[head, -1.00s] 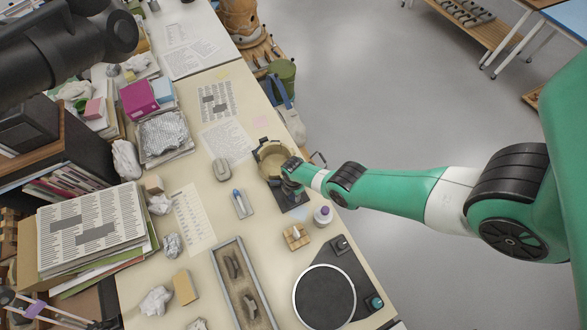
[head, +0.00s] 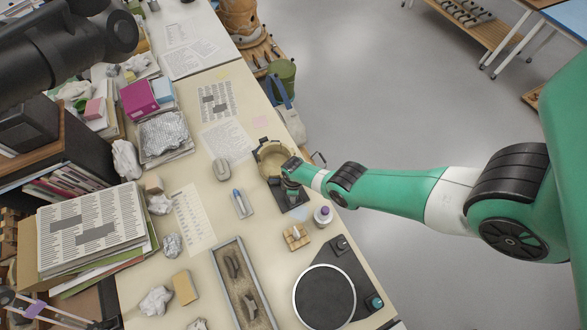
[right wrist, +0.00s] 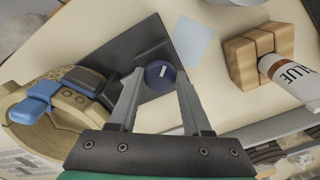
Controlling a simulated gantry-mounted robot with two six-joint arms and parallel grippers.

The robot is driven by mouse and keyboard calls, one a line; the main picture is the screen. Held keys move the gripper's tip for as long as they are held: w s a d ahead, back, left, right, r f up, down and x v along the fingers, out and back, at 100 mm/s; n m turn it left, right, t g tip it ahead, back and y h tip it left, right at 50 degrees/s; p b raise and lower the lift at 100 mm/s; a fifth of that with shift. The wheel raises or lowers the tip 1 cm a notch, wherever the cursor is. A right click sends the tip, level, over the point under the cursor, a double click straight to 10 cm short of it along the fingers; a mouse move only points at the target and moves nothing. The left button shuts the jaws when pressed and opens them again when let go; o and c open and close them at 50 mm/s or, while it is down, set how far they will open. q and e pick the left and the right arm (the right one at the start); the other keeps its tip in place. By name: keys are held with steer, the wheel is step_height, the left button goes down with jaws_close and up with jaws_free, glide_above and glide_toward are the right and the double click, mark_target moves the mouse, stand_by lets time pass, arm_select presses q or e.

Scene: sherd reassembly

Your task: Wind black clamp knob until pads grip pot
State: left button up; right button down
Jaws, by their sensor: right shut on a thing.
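The tan pot (head: 270,150) stands at the table's right edge in the head view, partly hidden by the clamp and my right gripper. In the right wrist view the pot (right wrist: 50,125) is at the left, with blue pads (right wrist: 34,103) and dark clamp jaws (right wrist: 80,80) at its rim. The clamp's dark base plate (right wrist: 140,50) lies beside it. The dark round clamp knob (right wrist: 160,74), with a small pale mark, sits between my right gripper's fingertips (right wrist: 159,80). My right gripper (head: 290,178) is shut on the knob. My left gripper is not in view.
A wooden block (head: 297,236) and a white glue bottle (head: 323,215) stand near the clamp. A black turntable (head: 324,296) and a sherd tray (head: 230,258) are nearer.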

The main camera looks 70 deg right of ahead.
steer(key=m, duration=0.5)
steer(key=shift+m, duration=0.3)
steer(key=m, duration=0.4)
steer(key=shift+m, duration=0.3)
steer(key=m, duration=0.8)
steer(key=shift+m, duration=0.3)
steer(key=shift+c, duration=1.7)
jaws_free()
